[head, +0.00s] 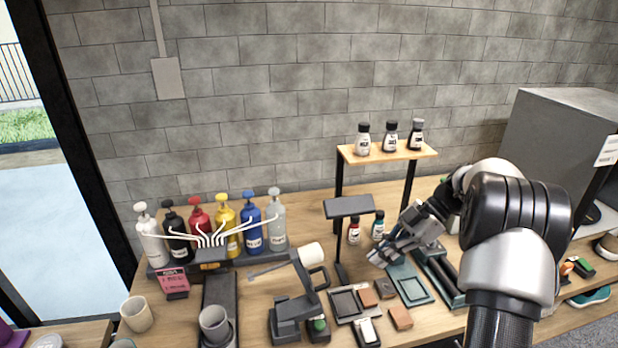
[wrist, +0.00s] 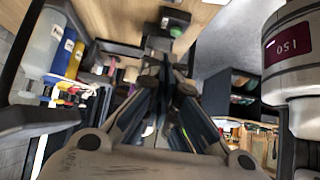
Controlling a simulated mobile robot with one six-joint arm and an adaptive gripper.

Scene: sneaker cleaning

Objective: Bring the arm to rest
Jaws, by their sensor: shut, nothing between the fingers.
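My gripper (head: 382,254) is at the end of my arm, which reaches in from the right in the head view. It is above the wooden workbench (head: 255,290), near the green tray at the right of centre. In the wrist view my gripper (wrist: 165,62) shows its fingers brought together with nothing held between them. The exact gap between the fingertips and the tray cannot be told.
Several pump bottles (head: 228,228) stand in a row at the back left. A small wooden shelf (head: 388,152) carries three bottles. A cup (head: 137,313) stands at the front left. A large grey cabinet (head: 562,130) stands at the right. Small blocks and trays crowd the bench's middle.

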